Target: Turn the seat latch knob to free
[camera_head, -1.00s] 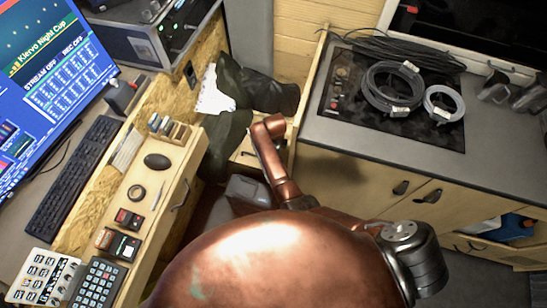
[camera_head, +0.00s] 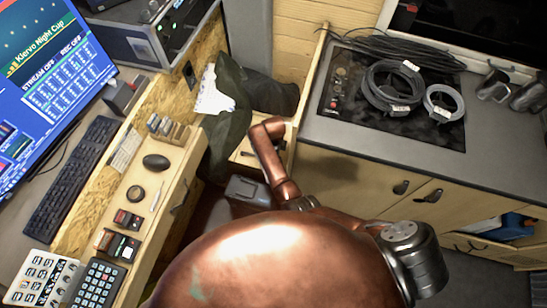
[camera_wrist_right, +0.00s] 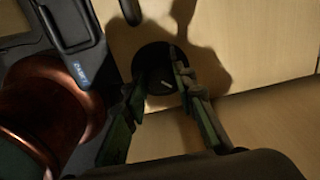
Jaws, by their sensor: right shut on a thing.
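The round black knob (camera_wrist_right: 153,66) is in the right wrist view, in front of a pale wood panel. A short pale mark shows on its face. My right gripper (camera_wrist_right: 158,71) has one finger on each side of the knob and is shut on it. The fingers partly cover the knob's sides, and its exact turn is hard to read. In the head view my copper-coloured arm reaches down the middle, and neither the knob nor the gripper can be made out. My left gripper is in neither view.
In the head view, a desk with keyboard (camera_head: 72,178) and monitor (camera_head: 45,80) is at left. A grey counter (camera_head: 400,145) with coiled cables (camera_head: 393,88) is at right. Dark cloth (camera_head: 265,93) hangs behind the arm.

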